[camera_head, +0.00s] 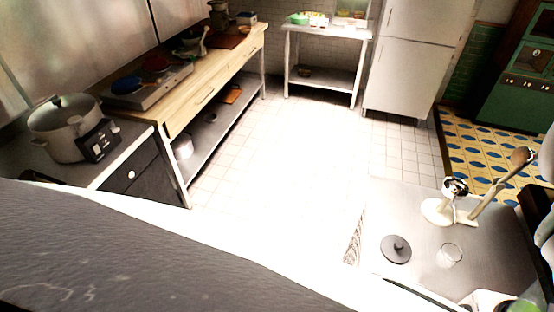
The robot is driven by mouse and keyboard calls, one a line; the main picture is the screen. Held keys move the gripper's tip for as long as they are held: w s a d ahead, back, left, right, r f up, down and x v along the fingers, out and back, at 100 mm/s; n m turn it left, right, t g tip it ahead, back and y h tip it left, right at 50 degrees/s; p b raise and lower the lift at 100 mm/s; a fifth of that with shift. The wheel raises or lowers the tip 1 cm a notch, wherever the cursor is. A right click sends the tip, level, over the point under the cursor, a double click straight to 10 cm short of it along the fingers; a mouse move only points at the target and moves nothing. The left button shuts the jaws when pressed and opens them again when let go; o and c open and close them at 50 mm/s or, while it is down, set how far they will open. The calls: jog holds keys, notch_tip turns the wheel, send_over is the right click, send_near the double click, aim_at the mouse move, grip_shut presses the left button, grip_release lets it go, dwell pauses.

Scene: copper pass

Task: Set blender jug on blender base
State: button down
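A small black box with pale buttons or a display (98,141) stands on the left counter, touching or very close to a large pot; it may be the blender base, but I cannot tell for sure. A clear glass vessel (450,253) stands on the metal table at right; I cannot tell whether it is the blender jug. My gripper is not in view. Pale, rounded shapes cut by the right edge cannot be made out.
A large lidded pot (62,134) stands on the left counter. A wooden worktop (180,108) runs along the left wall. The tiled floor (285,165) between is clear.

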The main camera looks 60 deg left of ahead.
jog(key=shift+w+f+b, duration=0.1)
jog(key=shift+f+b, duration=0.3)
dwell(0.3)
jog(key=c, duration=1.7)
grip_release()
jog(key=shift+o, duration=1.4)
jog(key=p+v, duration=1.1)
jog(key=p, duration=0.1)
